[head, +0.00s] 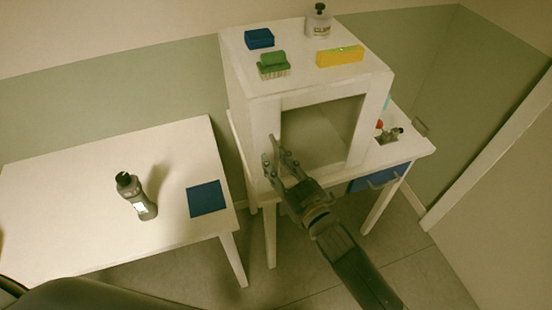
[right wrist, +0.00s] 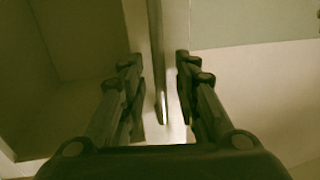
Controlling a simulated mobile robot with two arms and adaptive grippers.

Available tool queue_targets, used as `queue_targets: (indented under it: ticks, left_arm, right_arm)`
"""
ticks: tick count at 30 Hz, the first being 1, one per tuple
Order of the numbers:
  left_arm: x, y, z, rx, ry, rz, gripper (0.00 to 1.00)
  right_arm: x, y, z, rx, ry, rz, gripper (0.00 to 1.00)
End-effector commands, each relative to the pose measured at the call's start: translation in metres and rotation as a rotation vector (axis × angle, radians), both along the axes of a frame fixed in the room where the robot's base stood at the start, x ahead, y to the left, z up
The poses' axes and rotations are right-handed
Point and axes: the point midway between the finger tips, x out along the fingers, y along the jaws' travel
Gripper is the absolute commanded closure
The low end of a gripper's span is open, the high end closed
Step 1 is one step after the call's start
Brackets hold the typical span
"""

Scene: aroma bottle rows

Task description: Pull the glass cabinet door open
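A white cabinet (head: 252,118) stands on a white table, with a dark see-through glass door (head: 330,128) in its front. The door looks flush with the front frame. My right gripper (head: 275,154) is at the door's left edge, in front of the cabinet. In the right wrist view, its two fingers (right wrist: 160,70) are apart, with a narrow upright handle (right wrist: 162,106) between them. Gaps show beside the handle; I cannot tell whether either finger touches it. The glass and dim interior lie left of the fingers. My left gripper is not in view.
A blue box (head: 259,38), green brush (head: 273,64), yellow box (head: 340,56) and bottle (head: 318,22) sit on the cabinet. Small items stand at its right. The left table (head: 80,190) holds a dark bottle (head: 137,197) and blue mat (head: 206,198).

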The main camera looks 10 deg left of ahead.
Motion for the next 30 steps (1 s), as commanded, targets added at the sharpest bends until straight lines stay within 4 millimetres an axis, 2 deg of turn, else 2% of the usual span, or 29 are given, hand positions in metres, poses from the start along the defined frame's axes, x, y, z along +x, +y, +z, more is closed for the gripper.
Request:
queue_targets:
  ticks: [11, 15, 25, 30]
  left_arm:
    - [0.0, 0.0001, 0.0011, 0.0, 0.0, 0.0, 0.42]
    - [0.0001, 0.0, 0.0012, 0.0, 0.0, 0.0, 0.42]
    - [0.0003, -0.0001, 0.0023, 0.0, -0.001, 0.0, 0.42]
    - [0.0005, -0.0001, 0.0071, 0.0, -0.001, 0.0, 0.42]
  right_arm:
    - [0.0048, 0.0047, -0.0001, 0.0, 0.0, 0.0, 0.71]
    - [0.0048, 0.0046, -0.0001, 0.0, 0.0, 0.0, 1.0]
    - [0.0032, 0.0028, 0.0, -0.002, -0.001, 0.006, 1.0]
    - [-0.0046, -0.0046, 0.0009, -0.005, -0.002, 0.038, 1.0]
